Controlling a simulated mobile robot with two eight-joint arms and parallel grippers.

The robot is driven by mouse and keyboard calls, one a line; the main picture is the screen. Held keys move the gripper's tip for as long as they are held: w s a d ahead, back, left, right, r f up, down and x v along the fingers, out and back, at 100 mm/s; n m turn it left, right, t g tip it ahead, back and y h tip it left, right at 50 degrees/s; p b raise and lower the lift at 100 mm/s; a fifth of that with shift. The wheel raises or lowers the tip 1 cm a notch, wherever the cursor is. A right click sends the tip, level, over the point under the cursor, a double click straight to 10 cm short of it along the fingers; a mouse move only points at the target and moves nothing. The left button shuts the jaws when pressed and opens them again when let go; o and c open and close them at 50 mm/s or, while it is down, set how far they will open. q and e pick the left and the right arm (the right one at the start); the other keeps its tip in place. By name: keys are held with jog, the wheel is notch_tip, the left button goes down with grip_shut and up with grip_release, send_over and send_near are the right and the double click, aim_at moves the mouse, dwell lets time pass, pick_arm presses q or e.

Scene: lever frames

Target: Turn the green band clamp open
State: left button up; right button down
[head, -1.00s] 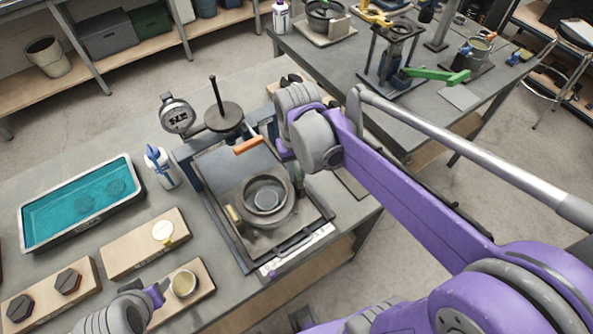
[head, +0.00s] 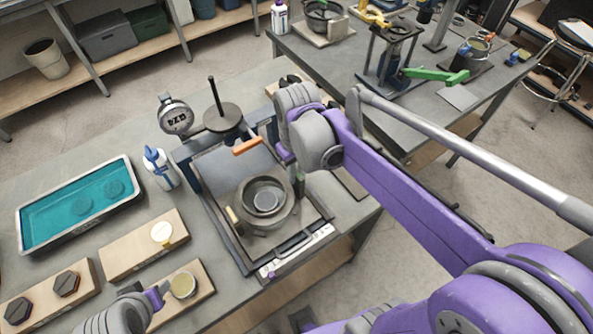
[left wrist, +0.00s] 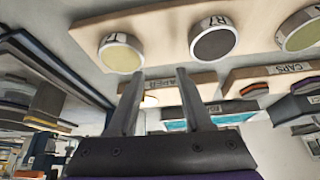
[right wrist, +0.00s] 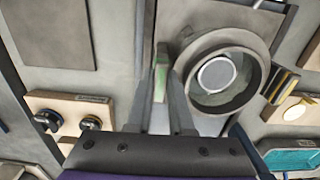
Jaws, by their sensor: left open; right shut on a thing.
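The band clamp is a round grey ring (head: 266,203) around a cup on the dark press plate. It also shows in the right wrist view (right wrist: 222,72). Its small upright green lever (right wrist: 160,78) stands at the ring's side, and in the head view it is partly hidden under my arm (head: 299,183). My right gripper (right wrist: 163,90) is shut on the green lever. Its fingertips are mostly hidden behind my wrist in the head view. My left gripper (head: 160,297) is open and empty, beside a round cup (head: 183,285) on a wooden board.
An orange handle (head: 247,146) and a dial gauge (head: 176,117) stand behind the ring. A teal tray (head: 28,240) and wooden boards (head: 138,250) lie to the left. Another long green handle (head: 437,75) is on the far table.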

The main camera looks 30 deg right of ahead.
aim_at(297, 173)
jog(key=c, duration=0.8)
grip_release()
jog(key=shift+r, duration=0.1)
pick_arm(q)
jog(key=shift+w+r+p, duration=0.2)
jog(key=shift+r+p, duration=0.15)
jog(key=shift+r, duration=0.15)
pick_arm(e)
notch_tip(297, 173, up, 11)
pick_arm(q)
jog(key=shift+s, duration=0.1)
pick_arm(e)
jog(key=shift+f, duration=0.2)
